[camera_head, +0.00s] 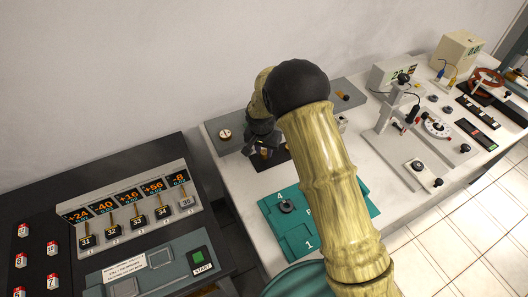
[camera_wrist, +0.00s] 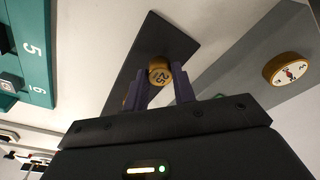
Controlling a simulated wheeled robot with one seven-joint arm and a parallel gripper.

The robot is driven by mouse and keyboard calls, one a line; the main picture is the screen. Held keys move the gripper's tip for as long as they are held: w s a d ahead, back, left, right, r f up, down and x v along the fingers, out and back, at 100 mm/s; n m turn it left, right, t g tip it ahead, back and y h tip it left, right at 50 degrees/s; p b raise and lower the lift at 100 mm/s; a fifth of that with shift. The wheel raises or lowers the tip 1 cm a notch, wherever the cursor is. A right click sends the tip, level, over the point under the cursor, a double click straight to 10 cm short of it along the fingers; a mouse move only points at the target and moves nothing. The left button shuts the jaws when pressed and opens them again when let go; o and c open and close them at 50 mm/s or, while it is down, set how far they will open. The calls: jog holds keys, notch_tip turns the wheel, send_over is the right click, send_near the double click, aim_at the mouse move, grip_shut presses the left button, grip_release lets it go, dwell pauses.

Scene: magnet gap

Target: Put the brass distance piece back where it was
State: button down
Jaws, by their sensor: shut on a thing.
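The brass distance piece (camera_wrist: 160,74) is a short round disc between the two fingertips in the wrist view. Its face bears a marking that looks like 25, turned in the picture. My gripper (camera_wrist: 160,90) is shut on it. Behind it is a dark plate (camera_wrist: 150,38). In the head view my gripper (camera_head: 264,143) is over the white bench at the left, with a bit of brass at its tip above the dark plate (camera_head: 279,156). My arm hides part of this area. I cannot tell whether the piece touches the plate.
A compass (camera_head: 224,134) sits on a grey bar left of my gripper. A teal numbered tray (camera_head: 285,238) lies nearer, partly behind my arm. A rack of lit displays (camera_head: 128,208) stands on the dark bench at left. Instruments (camera_head: 400,110) fill the right side.

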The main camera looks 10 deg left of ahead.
jog(key=shift+f, duration=0.75)
jog(key=shift+f, duration=0.1)
jog(key=shift+f, duration=0.15)
jog(key=c, duration=1.1)
grip_release()
jog(key=shift+c, duration=0.2)
notch_tip(320, 180, up, 12)
jog(key=s+b, duration=0.1)
jog(key=shift+s, duration=0.4)
jog(key=shift+a, duration=0.1)
